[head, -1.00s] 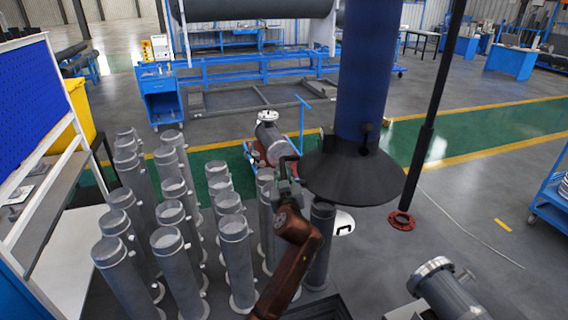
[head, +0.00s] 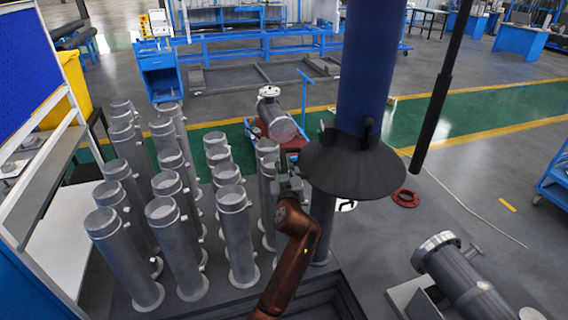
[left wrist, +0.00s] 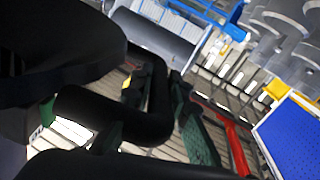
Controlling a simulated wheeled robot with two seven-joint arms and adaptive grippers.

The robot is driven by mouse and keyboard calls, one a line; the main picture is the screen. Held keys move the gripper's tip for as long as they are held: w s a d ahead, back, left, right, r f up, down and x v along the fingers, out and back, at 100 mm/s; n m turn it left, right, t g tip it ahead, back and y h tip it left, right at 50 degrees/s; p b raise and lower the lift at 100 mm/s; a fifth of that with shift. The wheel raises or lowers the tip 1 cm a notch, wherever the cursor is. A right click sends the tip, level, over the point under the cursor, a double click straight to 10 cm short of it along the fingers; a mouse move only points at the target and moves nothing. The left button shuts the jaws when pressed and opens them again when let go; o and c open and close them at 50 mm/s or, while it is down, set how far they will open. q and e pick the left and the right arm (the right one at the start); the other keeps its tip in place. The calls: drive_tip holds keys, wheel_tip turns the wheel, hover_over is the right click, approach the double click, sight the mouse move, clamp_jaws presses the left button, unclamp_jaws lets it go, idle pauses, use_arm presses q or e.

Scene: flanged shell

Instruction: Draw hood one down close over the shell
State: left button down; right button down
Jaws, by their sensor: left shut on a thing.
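Hood one (head: 352,172) is a wide black cone at the foot of a thick blue duct (head: 362,60), in the middle of the head view. My left gripper (head: 290,180), on a copper-coloured arm, is at the hood's left edge. In the left wrist view, a bent black bar (left wrist: 160,100) passes by the green fingers (left wrist: 195,130), and the gripper is shut on this hood handle. A grey flanged shell (head: 455,275) lies on a stand at the lower right, apart from the hood. Another flanged cylinder (head: 274,118) lies on a red and blue trolley behind. My right gripper is not seen.
Several upright grey tubes (head: 165,215) crowd the left, and one (head: 322,225) stands below the hood's rim. A black pole (head: 440,95) hangs right of the hood. A red ring (head: 405,198) lies on the floor. Open floor lies right of the hood.

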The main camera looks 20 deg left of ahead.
use_arm(q)
drive_tip(key=c, duration=1.8)
unclamp_jaws()
drive_tip(key=shift+c, duration=0.2)
drive_tip(key=shift+v, duration=3.8)
